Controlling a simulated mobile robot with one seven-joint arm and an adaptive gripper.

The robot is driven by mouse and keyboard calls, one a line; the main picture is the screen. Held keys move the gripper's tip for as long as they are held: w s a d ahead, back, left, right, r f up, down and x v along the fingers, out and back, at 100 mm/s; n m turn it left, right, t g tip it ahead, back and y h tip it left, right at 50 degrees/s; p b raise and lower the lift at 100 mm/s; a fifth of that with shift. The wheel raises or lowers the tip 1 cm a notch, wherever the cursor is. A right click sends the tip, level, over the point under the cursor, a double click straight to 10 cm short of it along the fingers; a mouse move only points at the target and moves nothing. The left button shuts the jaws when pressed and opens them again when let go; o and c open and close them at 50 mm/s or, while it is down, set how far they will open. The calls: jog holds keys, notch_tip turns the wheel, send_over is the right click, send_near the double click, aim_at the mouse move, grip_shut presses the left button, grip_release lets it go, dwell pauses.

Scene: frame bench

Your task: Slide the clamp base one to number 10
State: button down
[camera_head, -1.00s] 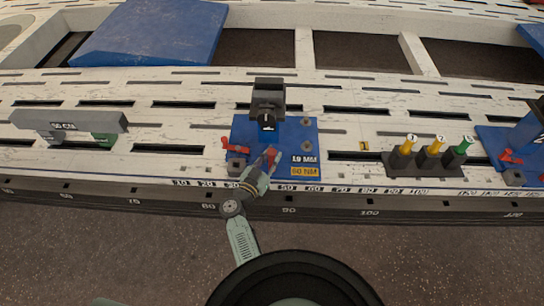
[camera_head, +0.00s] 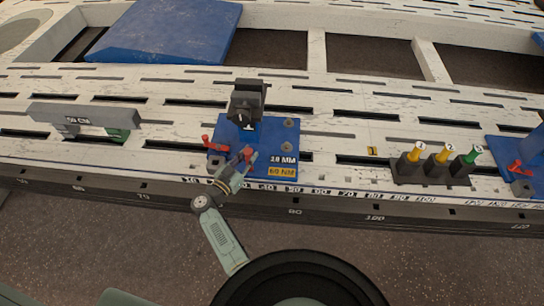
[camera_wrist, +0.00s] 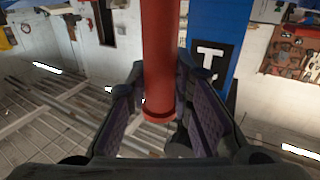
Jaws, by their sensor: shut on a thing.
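The blue clamp base (camera_head: 263,160) stands on the slotted white bench, with a dark block (camera_head: 246,100) at its back and a label that seems to read 18 MM, 60 NM. Its front left corner is near the low end of the number strip (camera_head: 345,194), a little right of the 10. My gripper (camera_head: 243,163) is at the front of the base, shut on a red handle (camera_head: 249,152). In the wrist view the red handle (camera_wrist: 158,60) stands between the two fingers (camera_wrist: 165,110). My gripper hides some strip numbers.
A grey bar (camera_head: 80,116) labelled 50 CM lies to the left. A dark holder (camera_head: 430,173) with yellow and green numbered pegs stands to the right, and another blue base (camera_head: 508,150) is beyond it. The bench between the grey bar and the clamp base is clear.

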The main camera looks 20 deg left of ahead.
jog(key=b, duration=0.2)
send_over(222, 163)
jog(key=shift+a+r, duration=0.1)
jog(key=shift+r, duration=0.1)
jog(key=c, duration=1.6)
grip_release()
jog(key=shift+s+a, duration=0.1)
jog(key=shift+o, duration=0.9)
jog(key=shift+f, duration=0.1)
jog(key=shift+s+d, duration=0.1)
jog(key=shift+d, duration=0.1)
jog(key=v, duration=1.2)
